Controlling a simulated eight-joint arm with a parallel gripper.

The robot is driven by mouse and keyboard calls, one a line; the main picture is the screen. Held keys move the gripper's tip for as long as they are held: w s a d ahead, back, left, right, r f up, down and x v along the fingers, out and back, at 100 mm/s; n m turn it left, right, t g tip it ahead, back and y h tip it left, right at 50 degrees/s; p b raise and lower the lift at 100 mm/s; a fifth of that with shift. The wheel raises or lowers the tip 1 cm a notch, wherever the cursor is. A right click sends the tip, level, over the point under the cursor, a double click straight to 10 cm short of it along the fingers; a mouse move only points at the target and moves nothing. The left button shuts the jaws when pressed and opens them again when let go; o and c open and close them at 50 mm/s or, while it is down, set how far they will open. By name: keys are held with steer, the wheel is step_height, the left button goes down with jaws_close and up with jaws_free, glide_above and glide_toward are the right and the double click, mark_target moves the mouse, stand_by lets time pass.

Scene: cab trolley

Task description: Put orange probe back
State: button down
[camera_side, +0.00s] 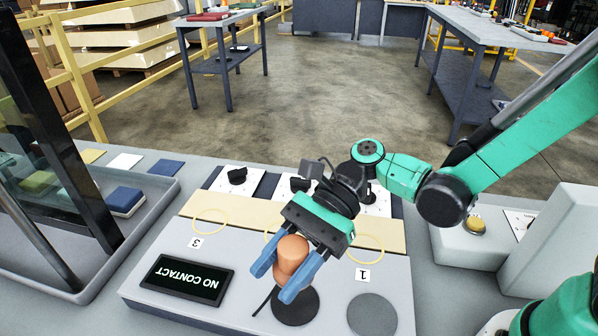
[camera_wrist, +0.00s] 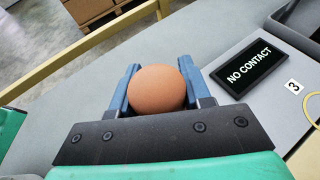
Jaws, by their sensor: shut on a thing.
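The orange probe (camera_side: 291,253) is between the blue fingers of my gripper (camera_side: 288,276), which is shut on it. In the side view it stands above a dark round base (camera_side: 296,305) on the front of the grey console; I cannot tell whether it touches that base. In the wrist view the probe's round orange top (camera_wrist: 157,89) fills the gap between the fingers. The console (camera_side: 150,294) carries a display (camera_side: 187,280) reading "NO CONTACT". Yellow rings show by label 3 (camera_side: 196,242) and label 1 (camera_side: 362,274); a ring between them is mostly hidden by my gripper.
A grey disc (camera_side: 372,314) lies right of the dark base. Dark pieces on white cards (camera_side: 238,178) stand behind the console. A tray (camera_side: 150,212) with a blue block (camera_side: 125,200) and a dark-framed panel is at left. Grey boxes (camera_side: 555,240) stand at right.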

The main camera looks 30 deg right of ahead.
steer(key=shift+f, duration=1.85)
steer(key=shift+c, duration=2)
jaws_free()
